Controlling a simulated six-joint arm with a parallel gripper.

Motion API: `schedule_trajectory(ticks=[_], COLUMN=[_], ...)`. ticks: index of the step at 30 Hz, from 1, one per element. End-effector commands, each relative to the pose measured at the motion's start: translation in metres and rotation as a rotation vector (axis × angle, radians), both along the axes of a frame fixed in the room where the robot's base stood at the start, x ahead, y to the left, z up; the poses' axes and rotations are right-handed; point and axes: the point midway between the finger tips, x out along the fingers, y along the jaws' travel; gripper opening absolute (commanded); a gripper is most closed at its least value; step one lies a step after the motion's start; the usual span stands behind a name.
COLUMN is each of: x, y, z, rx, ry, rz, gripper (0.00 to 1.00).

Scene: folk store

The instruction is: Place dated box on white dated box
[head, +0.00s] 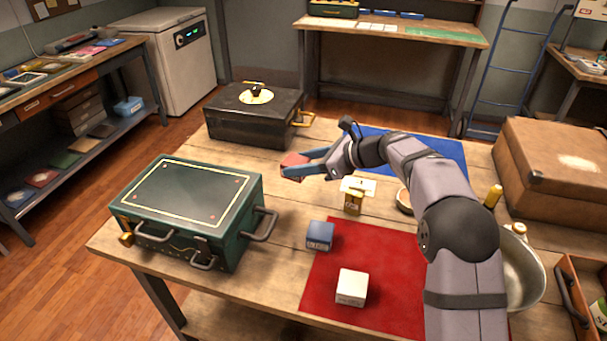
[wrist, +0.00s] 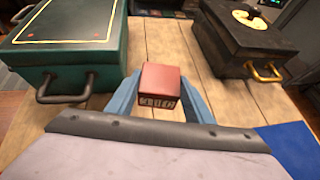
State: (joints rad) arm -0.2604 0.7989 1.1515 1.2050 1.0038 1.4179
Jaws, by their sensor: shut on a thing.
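A small red box (head: 293,160) with dark number windows on one face is between the fingers of my gripper (head: 295,171). The red box also shows in the wrist view (wrist: 161,82), where my gripper (wrist: 160,100) is shut on it from both sides. It is held above the wooden table, between the green case and the black case. The white dated box (head: 352,287) sits on the red mat near the table's front, with nothing on top. My gripper is well behind it and to its left. Any date on the white box is too small to read.
A blue box (head: 319,235) stands at the red mat's (head: 325,267) left edge. A gold item (head: 354,198) stands behind it. The green case (head: 190,210) and black case (head: 255,117) are left, a brown case (head: 550,175) and metal bowl (head: 524,275) right.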

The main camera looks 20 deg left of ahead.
Motion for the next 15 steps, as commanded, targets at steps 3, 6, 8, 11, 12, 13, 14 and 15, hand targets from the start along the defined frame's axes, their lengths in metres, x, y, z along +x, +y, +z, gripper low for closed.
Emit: schedule_trajectory(ticks=[3,6,8,11,12,13,14,15], x=[0.002,0.009,0.014,0.025,0.029,0.033,0.036,0.04], y=[-0.004,-0.013,-0.022,-0.041,-0.05,-0.056,-0.063,-0.072], z=[0.004,0.011,0.018,0.039,0.048,0.056,0.064,0.075], rx=[0.001,0.001,0.0,0.001,0.001,0.001,0.001,0.0], ry=[-0.001,-0.002,-0.003,-0.005,-0.005,-0.006,-0.006,-0.008], rz=[-0.006,-0.024,-0.038,-0.071,-0.086,-0.097,-0.109,-0.125], gripper=[0.23,0.23,0.23,0.23,0.23,0.23,0.23,0.23])
